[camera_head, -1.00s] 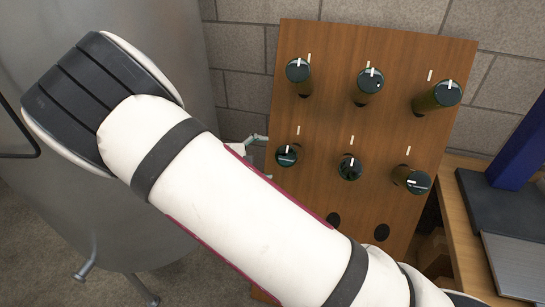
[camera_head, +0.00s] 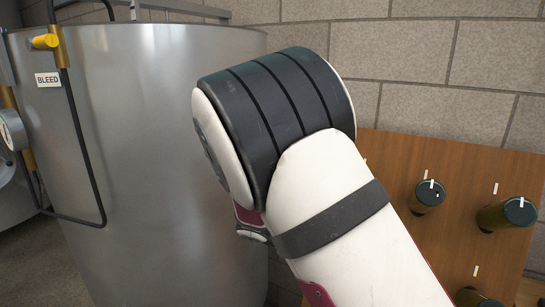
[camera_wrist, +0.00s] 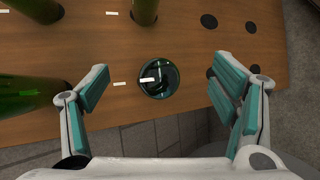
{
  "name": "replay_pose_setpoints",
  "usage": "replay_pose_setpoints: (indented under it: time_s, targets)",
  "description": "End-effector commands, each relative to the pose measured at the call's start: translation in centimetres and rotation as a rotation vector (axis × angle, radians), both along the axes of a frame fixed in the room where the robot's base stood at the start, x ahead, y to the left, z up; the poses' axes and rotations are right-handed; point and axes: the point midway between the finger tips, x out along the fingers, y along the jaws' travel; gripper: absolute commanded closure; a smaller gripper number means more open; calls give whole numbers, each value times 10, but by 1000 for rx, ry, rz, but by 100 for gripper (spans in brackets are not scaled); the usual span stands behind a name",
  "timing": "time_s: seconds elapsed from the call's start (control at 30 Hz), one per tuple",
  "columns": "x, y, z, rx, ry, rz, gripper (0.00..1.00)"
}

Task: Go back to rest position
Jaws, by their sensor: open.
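My gripper (camera_wrist: 160,105) shows in the wrist view with its two teal-padded fingers spread wide apart and nothing between them that it grips. Beyond the fingers, the end of a dark green bottle (camera_wrist: 158,76) with a white mark faces the wrist camera, set in the wooden rack board (camera_wrist: 188,40). I cannot tell how far it is from the fingers. In the head view my arm's white link covers the lower middle, and the gripper itself is hidden behind it.
In the head view a large steel tank (camera_head: 140,130) with a BLEED label (camera_head: 48,79) and a yellow valve (camera_head: 45,41) stands at left. The rack board (camera_head: 390,160) holds several bottles at right, before a block wall (camera_head: 440,60). In the wrist view several empty dark holes (camera_wrist: 209,21) show.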

Motion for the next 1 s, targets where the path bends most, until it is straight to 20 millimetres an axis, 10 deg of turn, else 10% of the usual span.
replay_pose_setpoints:
  time_s: [0.5, 1.0]
  targets:
    - [-108, -52, 116, 536, -92, -335, 20]
    - [-230, -60, 196, 910, -325, -453, 20]
